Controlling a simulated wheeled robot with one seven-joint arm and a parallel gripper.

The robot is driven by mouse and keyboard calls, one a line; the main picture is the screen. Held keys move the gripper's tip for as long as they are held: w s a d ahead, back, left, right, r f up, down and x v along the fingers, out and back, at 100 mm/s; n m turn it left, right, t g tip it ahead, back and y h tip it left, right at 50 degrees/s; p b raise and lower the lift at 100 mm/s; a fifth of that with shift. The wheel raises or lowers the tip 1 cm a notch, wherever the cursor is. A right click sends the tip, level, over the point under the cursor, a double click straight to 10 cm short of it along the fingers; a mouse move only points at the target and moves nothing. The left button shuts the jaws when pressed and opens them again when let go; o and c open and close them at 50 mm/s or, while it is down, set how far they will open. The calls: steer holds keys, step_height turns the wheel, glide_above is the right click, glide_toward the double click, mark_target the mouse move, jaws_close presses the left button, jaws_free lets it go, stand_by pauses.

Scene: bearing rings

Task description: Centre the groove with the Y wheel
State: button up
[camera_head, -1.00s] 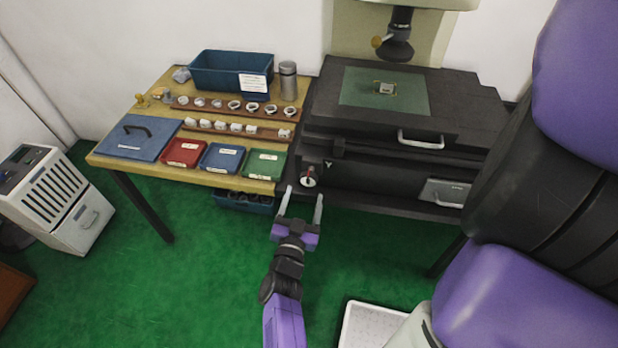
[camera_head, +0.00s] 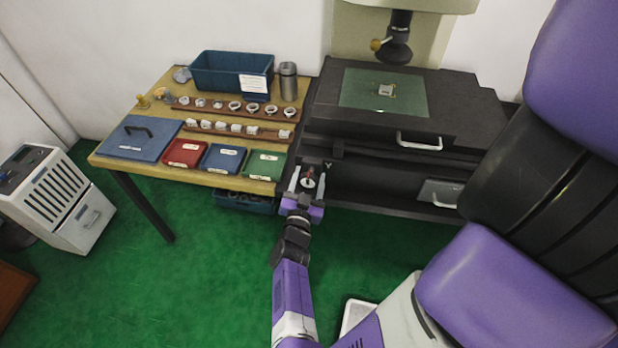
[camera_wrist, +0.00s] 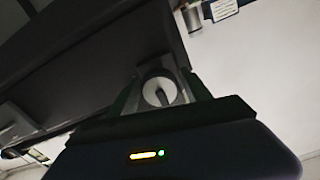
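My gripper (camera_head: 308,178) is open, with one finger on each side of the wheel. In the wrist view the wheel (camera_wrist: 150,92) shows between the fingers; gaps look visible, but contact is hard to tell. A small pale metal part (camera_head: 386,90) sits on the green stage plate (camera_head: 357,88) under the microscope head (camera_head: 397,50). Its groove is too small to make out.
Left of the stage is a wooden table with red (camera_head: 185,152), blue (camera_head: 222,158) and green (camera_head: 265,163) trays, rows of rings, a blue bin (camera_head: 205,72) and a metal cylinder (camera_head: 288,82). A drawer handle (camera_head: 419,143) juts from the stage front.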

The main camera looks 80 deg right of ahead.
mark_target(308, 184)
steer(key=c, duration=1)
steer(key=shift+f+m+b, duration=0.25)
steer(key=shift+m+b, duration=0.55)
steer(key=shift+b, duration=0.25)
steer(key=shift+c, duration=0.2)
steer(key=m, duration=0.1)
steer(key=m+b, duration=0.1)
steer(key=m, duration=0.1)
steer(key=shift+r+m, duration=0.25)
steer(key=shift+m, duration=0.05)
steer(key=o, duration=1.4)
steer(key=shift+a, duration=0.1)
steer(key=shift+s+a+b, duration=0.2)
steer(key=shift+a+b, duration=0.2)
steer(key=shift+a, duration=1.55)
steer(key=shift+s+a+b, duration=0.15)
steer(key=shift+a+b, duration=0.2)
steer(key=shift+a, duration=1.55)
